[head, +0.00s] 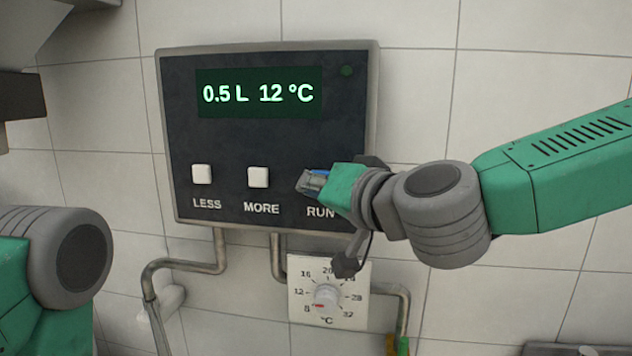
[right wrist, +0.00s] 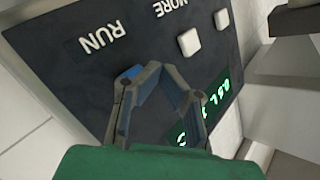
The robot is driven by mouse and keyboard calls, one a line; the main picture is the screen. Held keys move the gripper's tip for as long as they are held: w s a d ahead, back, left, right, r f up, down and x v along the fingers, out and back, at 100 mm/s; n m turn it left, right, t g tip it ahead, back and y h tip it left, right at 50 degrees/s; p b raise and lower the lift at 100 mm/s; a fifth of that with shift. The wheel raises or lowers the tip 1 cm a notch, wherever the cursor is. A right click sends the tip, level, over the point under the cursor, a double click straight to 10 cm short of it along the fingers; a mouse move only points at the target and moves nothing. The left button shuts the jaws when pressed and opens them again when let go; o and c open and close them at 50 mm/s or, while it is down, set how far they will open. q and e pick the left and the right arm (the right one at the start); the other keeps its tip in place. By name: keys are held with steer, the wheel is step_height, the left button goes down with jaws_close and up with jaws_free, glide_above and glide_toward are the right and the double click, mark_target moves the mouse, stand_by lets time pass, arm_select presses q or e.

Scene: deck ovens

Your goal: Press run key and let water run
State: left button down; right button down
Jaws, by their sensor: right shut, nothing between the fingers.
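The dark water panel (head: 270,140) hangs on the tiled wall in the head view. Its green display (head: 258,94) reads 0.5 L 12 °C. The RUN label (head: 319,212) shows at the panel's lower right, and the key above it is hidden by my right gripper (head: 308,183). That gripper is shut and empty, its fingertips over the key's place; I cannot tell whether they touch it. In the right wrist view the shut fingers (right wrist: 152,72) are in front of the panel, near the RUN label (right wrist: 103,39). My left gripper is out of view.
The white LESS key (head: 202,174) and MORE key (head: 258,177) are left of my right gripper. A temperature dial (head: 326,297) sits on the wall below, its red mark near 8. Pipes (head: 222,250) run below the panel. A small round lamp (head: 347,71) on the panel is dark green.

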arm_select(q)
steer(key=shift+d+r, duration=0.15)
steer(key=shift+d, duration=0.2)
arm_select(e)
steer(key=shift+w+d, duration=0.25)
steer(key=shift+d, duration=0.35)
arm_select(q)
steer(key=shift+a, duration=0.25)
arm_select(e)
steer(key=shift+w+a, duration=0.25)
steer(key=shift+a, duration=0.1)
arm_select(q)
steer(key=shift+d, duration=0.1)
arm_select(e)
steer(key=shift+d, duration=0.2)
steer(key=shift+s, duration=0.85)
steer(key=s, duration=0.2)
steer(key=s+a, duration=0.1)
steer(key=s, duration=0.2)
